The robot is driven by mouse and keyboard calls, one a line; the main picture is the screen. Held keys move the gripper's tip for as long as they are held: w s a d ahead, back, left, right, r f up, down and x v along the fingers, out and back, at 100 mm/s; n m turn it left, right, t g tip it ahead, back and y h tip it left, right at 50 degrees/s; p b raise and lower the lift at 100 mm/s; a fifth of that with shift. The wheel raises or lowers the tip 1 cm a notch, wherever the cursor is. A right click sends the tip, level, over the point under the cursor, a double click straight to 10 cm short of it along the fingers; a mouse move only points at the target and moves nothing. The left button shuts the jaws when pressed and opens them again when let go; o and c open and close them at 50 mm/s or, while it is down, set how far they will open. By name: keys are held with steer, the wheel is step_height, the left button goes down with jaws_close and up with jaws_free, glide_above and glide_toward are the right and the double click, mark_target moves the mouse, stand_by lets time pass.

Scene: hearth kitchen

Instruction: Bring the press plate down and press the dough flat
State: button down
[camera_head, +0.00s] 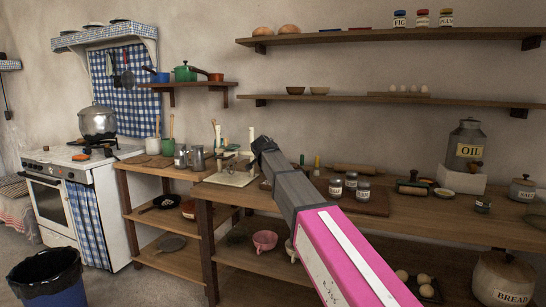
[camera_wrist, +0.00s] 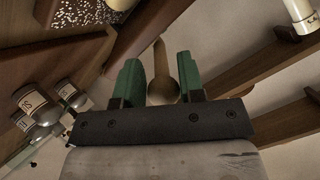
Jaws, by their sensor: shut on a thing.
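My gripper (camera_wrist: 160,84) has two green fingers shut on a tan wooden handle (camera_wrist: 160,60) with a rounded end. In the head view my gripper is mostly hidden behind my own dark wrist, close to the right side of a cream press (camera_head: 230,179) on the counter. The press has a flat base and pale upright parts. I cannot make out the press plate's height or the dough. A speckled dark surface (camera_wrist: 75,14) shows at the top left of the wrist view; I cannot tell what it is.
Metal mugs (camera_head: 197,158) stand left of the press. Small labelled jars (camera_head: 350,182) stand on a wooden board to the right and also show in the wrist view (camera_wrist: 36,103). A rolling pin (camera_head: 355,169) lies behind them. Wall shelves (camera_head: 350,100) hang above the counter.

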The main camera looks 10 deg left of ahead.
steer(key=shift+s+d+f, duration=0.15)
steer(key=shift+d, duration=0.5)
steer(key=c, duration=1)
jaws_free()
steer(key=shift+d, duration=0.1)
steer(key=shift+o, duration=1.3)
steer(key=shift+d, duration=0.15)
steer(key=shift+a+r, duration=0.2)
steer(key=shift+a, duration=0.1)
steer(key=v, duration=1)
steer(key=shift+s, duration=0.2)
steer(key=shift+a+r, duration=0.1)
steer(key=shift+r, duration=0.05)
